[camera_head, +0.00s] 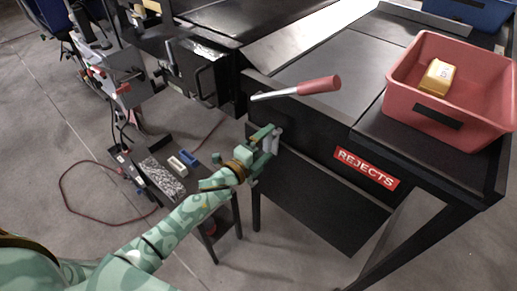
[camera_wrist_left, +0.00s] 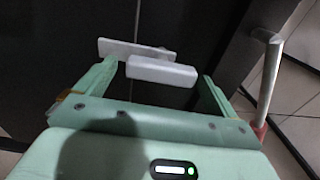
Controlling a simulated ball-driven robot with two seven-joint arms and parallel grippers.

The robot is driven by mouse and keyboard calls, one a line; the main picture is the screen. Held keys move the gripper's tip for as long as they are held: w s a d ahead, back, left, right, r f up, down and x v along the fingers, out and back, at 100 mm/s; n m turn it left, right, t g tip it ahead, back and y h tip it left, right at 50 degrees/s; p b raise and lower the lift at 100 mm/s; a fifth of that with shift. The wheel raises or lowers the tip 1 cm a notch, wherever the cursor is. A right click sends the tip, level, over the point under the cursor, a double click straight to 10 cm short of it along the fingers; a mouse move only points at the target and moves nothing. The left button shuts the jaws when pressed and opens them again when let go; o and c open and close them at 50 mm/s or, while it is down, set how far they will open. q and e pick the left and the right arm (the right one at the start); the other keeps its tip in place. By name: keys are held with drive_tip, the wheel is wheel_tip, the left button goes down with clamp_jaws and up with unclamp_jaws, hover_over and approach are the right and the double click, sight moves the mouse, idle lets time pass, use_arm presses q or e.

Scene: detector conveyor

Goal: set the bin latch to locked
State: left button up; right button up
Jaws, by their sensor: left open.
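The bin latch (camera_head: 275,141) is a small pale grey piece on the dark front of the rejects station, left of the red REJECTS label (camera_head: 366,169). In the left wrist view its bar (camera_wrist_left: 162,72) lies nearly crosswise in front of a pale plate (camera_wrist_left: 135,49). My left gripper (camera_head: 262,152) is at the latch, with its green fingers open. In the left wrist view one finger is on each side of the bar, with a gap showing at the right; contact at the left is unclear. My right gripper is not in view.
A lever with a red handle (camera_head: 319,85) sticks out above the latch; its metal rod (camera_wrist_left: 270,75) is close to the right finger. A red bin (camera_head: 404,100) holding a yellow box (camera_head: 438,77) stands on top. A low table with small items (camera_head: 160,177) is at the left.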

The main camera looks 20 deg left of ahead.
use_arm(q)
drive_tip(key=v, duration=1.6)
drive_tip(key=shift+p, duration=0.4)
drive_tip(key=shift+s, duration=0.15)
drive_tip(key=s+a+f+n+g+y, duration=0.25)
drive_tip(key=s+f+n, duration=0.25)
drive_tip(key=f, duration=0.4)
drive_tip(key=s+a+f+n+g+y, duration=0.2)
drive_tip(key=s+f+n+g, duration=0.15)
drive_tip(key=f, duration=0.65)
drive_tip(key=s+a+f+n+g+y, duration=0.25)
drive_tip(key=s+f+n, duration=0.25)
drive_tip(key=f, duration=0.4)
drive_tip(key=s+d+f+n+g, duration=0.2)
drive_tip(key=s+f+g, duration=0.2)
drive_tip(key=s, duration=0.8)
drive_tip(key=s+d+f+n+g, duration=0.3)
drive_tip(key=s+f, duration=0.5)
drive_tip(key=s, duration=0.4)
drive_tip(key=shift+f+g+h, duration=0.2)
drive_tip(key=shift+g+h, duration=0.15)
drive_tip(key=shift+h, duration=0.05)
